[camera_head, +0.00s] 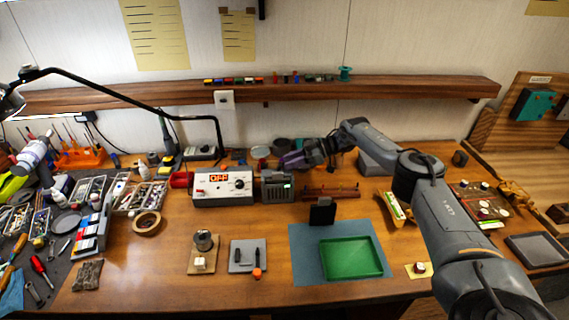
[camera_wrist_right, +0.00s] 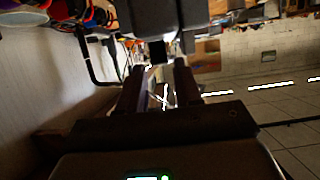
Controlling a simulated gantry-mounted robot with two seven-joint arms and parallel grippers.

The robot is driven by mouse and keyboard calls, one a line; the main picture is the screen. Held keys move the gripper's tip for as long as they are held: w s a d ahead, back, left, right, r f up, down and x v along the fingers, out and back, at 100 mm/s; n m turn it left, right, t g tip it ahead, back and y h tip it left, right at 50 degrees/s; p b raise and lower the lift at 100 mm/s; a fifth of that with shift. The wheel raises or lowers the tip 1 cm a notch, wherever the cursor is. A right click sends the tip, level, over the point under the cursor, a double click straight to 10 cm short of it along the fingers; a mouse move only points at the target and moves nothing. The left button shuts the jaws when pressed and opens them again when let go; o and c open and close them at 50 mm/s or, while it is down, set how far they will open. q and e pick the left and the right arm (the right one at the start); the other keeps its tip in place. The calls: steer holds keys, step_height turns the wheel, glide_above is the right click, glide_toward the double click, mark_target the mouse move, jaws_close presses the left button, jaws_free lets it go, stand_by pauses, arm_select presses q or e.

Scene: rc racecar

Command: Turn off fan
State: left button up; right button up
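A dark grey box (camera_head: 277,187) with slots in its front and a green light stands mid-table; I take it to be the fan. My right gripper (camera_head: 285,162) reaches in from the right, with its purple fingers just above and behind the box's top. Whether it touches the box cannot be told. In the right wrist view its two fingers (camera_wrist_right: 160,88) stand apart with a gap between them. A dark block (camera_wrist_right: 165,20) with a small tab lies just beyond the fingertips. My left gripper is not seen.
A white box (camera_head: 223,187) with a red OFF display and a knob stands left of the dark box. A wooden rack (camera_head: 330,192) stands to its right. A green tray (camera_head: 351,258) lies on a blue mat in front. A shelf (camera_head: 150,98) runs along the wall behind.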

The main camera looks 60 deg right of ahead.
mark_target(279, 167)
steer(key=shift+x, duration=1)
steer(key=shift+w+a+f, duration=0.15)
steer(key=shift+w+a, duration=0.05)
steer(key=shift+w, duration=0.15)
jaws_close()
steer(key=shift+p, duration=0.3)
